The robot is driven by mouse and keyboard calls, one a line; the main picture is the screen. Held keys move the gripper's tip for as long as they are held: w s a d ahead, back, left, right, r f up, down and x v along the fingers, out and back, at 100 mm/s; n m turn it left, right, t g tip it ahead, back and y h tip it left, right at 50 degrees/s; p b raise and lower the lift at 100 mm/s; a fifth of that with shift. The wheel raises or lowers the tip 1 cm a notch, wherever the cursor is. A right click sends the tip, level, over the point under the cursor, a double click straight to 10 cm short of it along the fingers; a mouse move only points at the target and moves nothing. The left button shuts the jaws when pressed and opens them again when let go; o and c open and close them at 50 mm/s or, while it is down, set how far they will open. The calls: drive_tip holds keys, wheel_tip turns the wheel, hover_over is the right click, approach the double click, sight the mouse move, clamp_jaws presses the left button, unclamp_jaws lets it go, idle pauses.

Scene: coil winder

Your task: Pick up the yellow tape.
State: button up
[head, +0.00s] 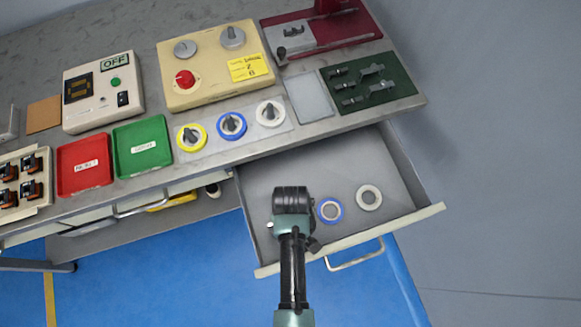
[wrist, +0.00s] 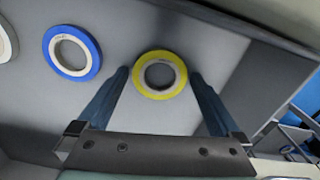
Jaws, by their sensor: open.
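The yellow tape (wrist: 159,75) is a ring roll lying flat on the drawer floor in the wrist view. My gripper (wrist: 160,82) is open, with one finger on each side of the yellow tape. Whether the fingers touch the roll I cannot tell. In the head view my gripper (head: 291,198) is over the open drawer and hides the yellow roll beneath it. Another yellow roll (head: 192,137) sits on a peg on the bench top.
A blue roll (head: 330,210) and a white roll (head: 369,197) lie in the drawer (head: 262,182) to the right of my gripper. The drawer's front wall (head: 350,240) and side walls surround them. Blue and white rolls on pegs stand on the bench above.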

drive_tip(key=c, duration=1.1)
